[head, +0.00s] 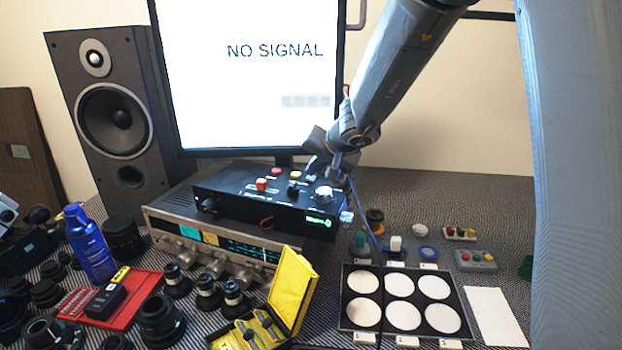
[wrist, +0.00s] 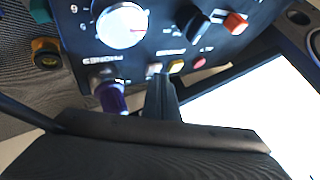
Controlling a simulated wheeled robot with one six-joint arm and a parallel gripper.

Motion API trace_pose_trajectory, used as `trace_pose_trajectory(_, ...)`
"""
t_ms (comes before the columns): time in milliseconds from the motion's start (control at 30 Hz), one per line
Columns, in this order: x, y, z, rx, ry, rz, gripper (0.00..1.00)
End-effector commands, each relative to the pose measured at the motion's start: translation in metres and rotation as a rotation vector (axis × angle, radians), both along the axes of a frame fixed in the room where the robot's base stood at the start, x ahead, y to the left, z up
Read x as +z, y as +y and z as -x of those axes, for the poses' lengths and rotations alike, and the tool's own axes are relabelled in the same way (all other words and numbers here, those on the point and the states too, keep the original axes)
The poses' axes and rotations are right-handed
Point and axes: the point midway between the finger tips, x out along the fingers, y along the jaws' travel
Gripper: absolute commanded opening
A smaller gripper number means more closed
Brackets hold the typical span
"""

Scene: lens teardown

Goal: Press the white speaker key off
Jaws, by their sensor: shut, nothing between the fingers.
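The black control box (head: 230,207) sits on top of a silver receiver. In the wrist view its panel shows a row of small keys: a whitish key (wrist: 153,69), a yellow key (wrist: 177,66) and a red key (wrist: 199,62). My gripper (wrist: 162,80) is shut and empty, its tips close to the white and yellow keys. I cannot tell whether they touch, or whether the white key is up or down. In the head view my gripper (head: 322,168) is over the back right of the box, and the white key cannot be made out.
Near the keys are a white dial (wrist: 122,25), a black knob (wrist: 190,20), an orange knob (wrist: 235,23) and a purple plug (wrist: 110,96). A monitor (head: 250,90) stands behind the box. A speaker (head: 110,110) is at left; a tray of white discs (head: 383,332) is at front right.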

Motion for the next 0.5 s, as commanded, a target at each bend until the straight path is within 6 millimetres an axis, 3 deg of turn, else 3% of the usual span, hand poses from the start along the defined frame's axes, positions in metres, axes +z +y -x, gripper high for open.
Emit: trace_pose_trajectory(500,0.0077,0.0,0.0001,0.0,-0.001,0.001,0.0)
